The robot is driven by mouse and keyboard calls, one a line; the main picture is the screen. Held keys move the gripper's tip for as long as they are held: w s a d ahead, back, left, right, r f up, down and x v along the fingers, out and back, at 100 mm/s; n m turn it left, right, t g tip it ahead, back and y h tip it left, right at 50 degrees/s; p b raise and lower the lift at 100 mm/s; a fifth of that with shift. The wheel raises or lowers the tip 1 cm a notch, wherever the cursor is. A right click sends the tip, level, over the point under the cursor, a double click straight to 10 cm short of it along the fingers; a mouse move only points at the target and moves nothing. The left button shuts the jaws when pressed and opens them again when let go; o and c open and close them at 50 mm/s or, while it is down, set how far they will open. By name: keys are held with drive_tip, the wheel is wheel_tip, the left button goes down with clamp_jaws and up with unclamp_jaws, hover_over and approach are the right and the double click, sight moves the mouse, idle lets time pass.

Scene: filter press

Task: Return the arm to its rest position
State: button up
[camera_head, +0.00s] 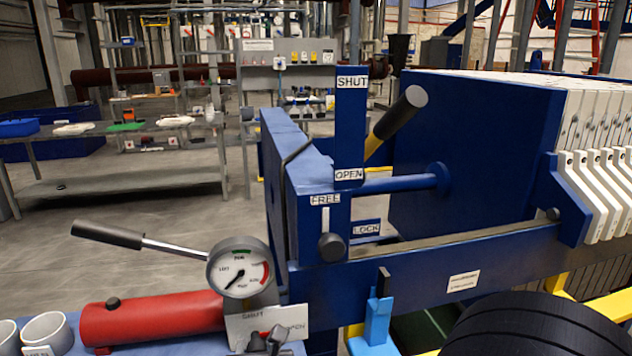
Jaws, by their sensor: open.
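My gripper is not in view. A large black ribbed rounded shape (540,325) fills the bottom right corner; it may be part of my arm, but I cannot tell for certain. The filter press (470,150) stands to the right, with a dark blue head and white plates (595,185). A lever with a grey tip (402,110) leans up to the right beside the SHUT and OPEN plate (350,125). A dark knob (331,246) sits below the FREE label, at the lower part of its slot.
A red cylinder pump (160,318) with a gauge (238,267) and a black-gripped handle (107,235) stands at front left. Beside it are white cups (47,333) and a dark valve knob (267,341). A light blue piece (378,322) stands before the rail.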

drive_tip(key=shift+s+r+n+h+p, duration=0.15)
drive_tip(key=shift+r+n+h+p, duration=0.2)
drive_tip(key=shift+p, duration=0.75)
drive_tip(key=v, duration=0.6)
drive_tip(key=p+v, duration=0.1)
drive_tip(key=v, duration=0.2)
drive_tip(key=shift+s+f, duration=0.25)
drive_tip(key=shift+d, duration=0.1)
